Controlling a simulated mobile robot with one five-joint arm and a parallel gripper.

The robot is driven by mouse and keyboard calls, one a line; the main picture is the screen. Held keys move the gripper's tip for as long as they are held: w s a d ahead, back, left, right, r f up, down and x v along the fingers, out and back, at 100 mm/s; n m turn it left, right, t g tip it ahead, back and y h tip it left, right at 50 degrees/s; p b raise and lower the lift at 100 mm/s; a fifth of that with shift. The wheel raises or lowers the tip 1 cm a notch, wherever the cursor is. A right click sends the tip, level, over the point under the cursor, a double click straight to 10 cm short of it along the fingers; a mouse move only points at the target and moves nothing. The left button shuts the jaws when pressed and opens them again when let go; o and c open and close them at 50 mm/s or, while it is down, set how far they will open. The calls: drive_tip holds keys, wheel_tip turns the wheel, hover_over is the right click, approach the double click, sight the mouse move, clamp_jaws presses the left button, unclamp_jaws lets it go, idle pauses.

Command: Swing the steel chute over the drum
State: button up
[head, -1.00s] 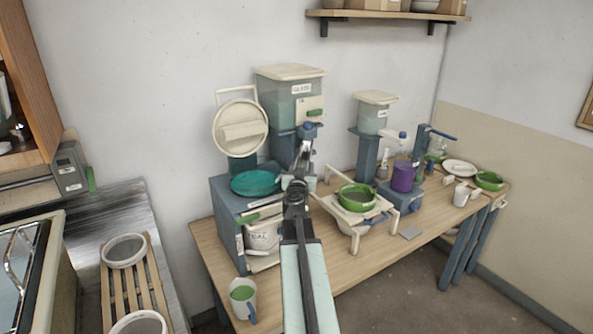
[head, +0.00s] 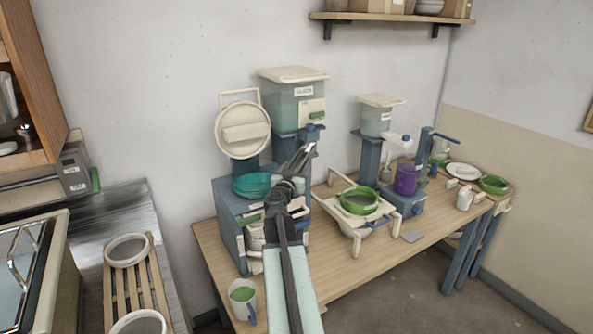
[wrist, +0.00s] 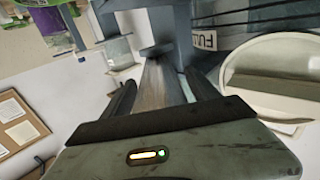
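The steel chute (wrist: 165,85) shows in the wrist view as a grey metallic strip between my two fingers. In the head view it is mostly hidden behind my arm, below the large glaze hopper (head: 293,105). My gripper (head: 306,150) is in front of the hopper's stand, near its blue knob (head: 313,128). In the wrist view its dark fingers (wrist: 160,85) stand apart; I cannot tell whether they touch the chute. The drum (head: 250,185), teal and round, sits in the blue cabinet to the left of my gripper. Its cream lid (head: 242,130) stands raised behind it.
A green-rimmed sieve (head: 358,200) on a cream stand and a purple cup (head: 406,179) are to the right on the wooden bench (head: 345,280). A jug of green glaze (head: 243,298) stands at the bench's front left. A slatted rack (head: 157,285) is at the left.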

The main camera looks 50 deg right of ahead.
drive_tip(key=shift+s+d, duration=0.1)
drive_tip(key=shift+s, duration=0.15)
drive_tip(key=v, duration=0.7)
drive_tip(key=shift+a, duration=0.35)
